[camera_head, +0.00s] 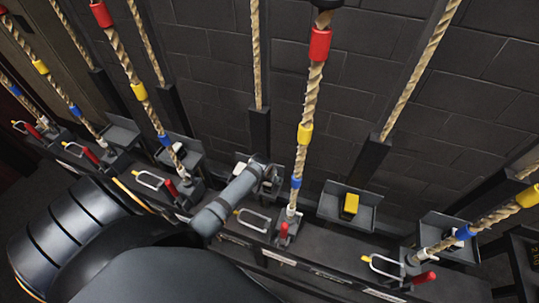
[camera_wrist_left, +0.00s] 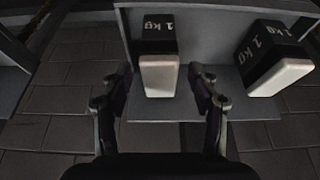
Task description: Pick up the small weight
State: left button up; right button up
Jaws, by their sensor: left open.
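My left gripper (camera_wrist_left: 160,76) is open in the left wrist view, with one finger on each side of a small black weight (camera_wrist_left: 159,35) marked "1 kg". Its pale white face (camera_wrist_left: 159,76) points toward the camera between the fingers. I see gaps beside it; I cannot tell how deep it sits between the tips. A second black-and-white 1 kg weight (camera_wrist_left: 270,55) lies tilted to the right, outside the fingers. In the head view my left gripper (camera_head: 268,178) is over a tray in the middle, largely hiding what is there. My right gripper is not in view.
A grey tray (camera_wrist_left: 215,105) holds both weights. To the right, another tray (camera_head: 330,212) holds a yellow block (camera_head: 351,204). Ropes with red, yellow and blue bands (camera_head: 304,134) hang close to the arm. Metal-handled levers (camera_head: 253,220) line the rail.

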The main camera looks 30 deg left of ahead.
pick_arm(q)
jog(key=shift+w+a+f, duration=0.1)
jog(key=shift+w+f, duration=0.25)
jog(key=shift+f, duration=0.3)
grip_shut()
jog(key=shift+w+r, duration=0.1)
jog(key=shift+r, duration=0.1)
